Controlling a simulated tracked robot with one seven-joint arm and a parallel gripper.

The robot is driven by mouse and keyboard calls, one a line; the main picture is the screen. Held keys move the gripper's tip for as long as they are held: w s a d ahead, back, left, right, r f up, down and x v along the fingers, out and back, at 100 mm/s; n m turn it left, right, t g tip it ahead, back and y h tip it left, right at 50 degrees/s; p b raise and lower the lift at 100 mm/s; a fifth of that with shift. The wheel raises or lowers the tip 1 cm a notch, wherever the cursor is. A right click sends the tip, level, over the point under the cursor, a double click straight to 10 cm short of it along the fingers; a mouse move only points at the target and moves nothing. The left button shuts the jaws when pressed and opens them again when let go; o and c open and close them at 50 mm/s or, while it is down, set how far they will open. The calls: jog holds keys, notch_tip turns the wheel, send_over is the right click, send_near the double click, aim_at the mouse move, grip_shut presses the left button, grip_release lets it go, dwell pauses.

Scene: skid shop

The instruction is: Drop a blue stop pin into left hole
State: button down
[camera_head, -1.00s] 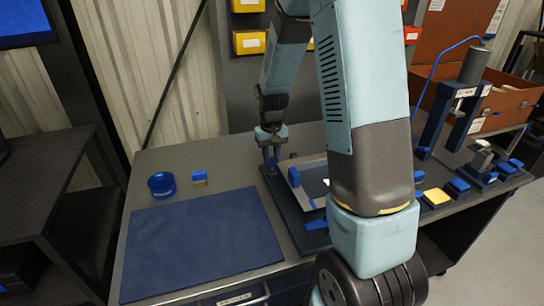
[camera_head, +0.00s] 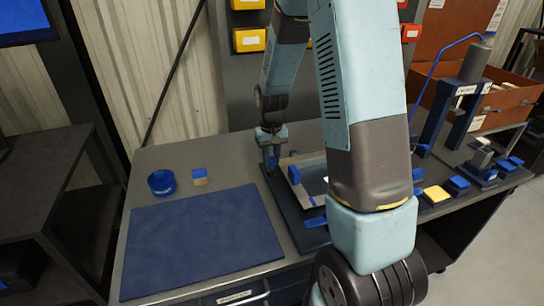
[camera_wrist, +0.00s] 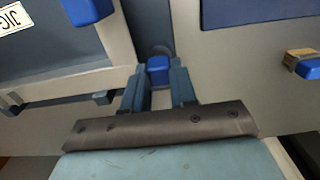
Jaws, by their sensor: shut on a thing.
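My gripper (camera_head: 270,158) is over the left back part of the dark fixture base (camera_head: 284,215). In the wrist view, my gripper (camera_wrist: 157,84) is shut on a blue stop pin (camera_wrist: 158,69), whose blue top shows between the fingers. A dark round shape lies just behind the pin, on the dark base (camera_wrist: 150,18). I cannot tell whether it is the left hole, or whether the pin touches it. My arm hides much of the fixture in the head view.
A blue ring-shaped cup (camera_head: 161,182) and a blue-topped block (camera_head: 199,176) stand behind a blue mat (camera_head: 200,242). A blue press frame (camera_head: 440,115) and several small blue and yellow pieces are at right. The bench between block and fixture is clear.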

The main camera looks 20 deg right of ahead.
jog(key=shift+f, duration=0.25)
dwell(0.3)
jog(key=c, duration=0.8)
grip_release()
jog(key=o, duration=0.4)
jog(key=shift+r, duration=0.1)
jog(key=shift+r, duration=3.45)
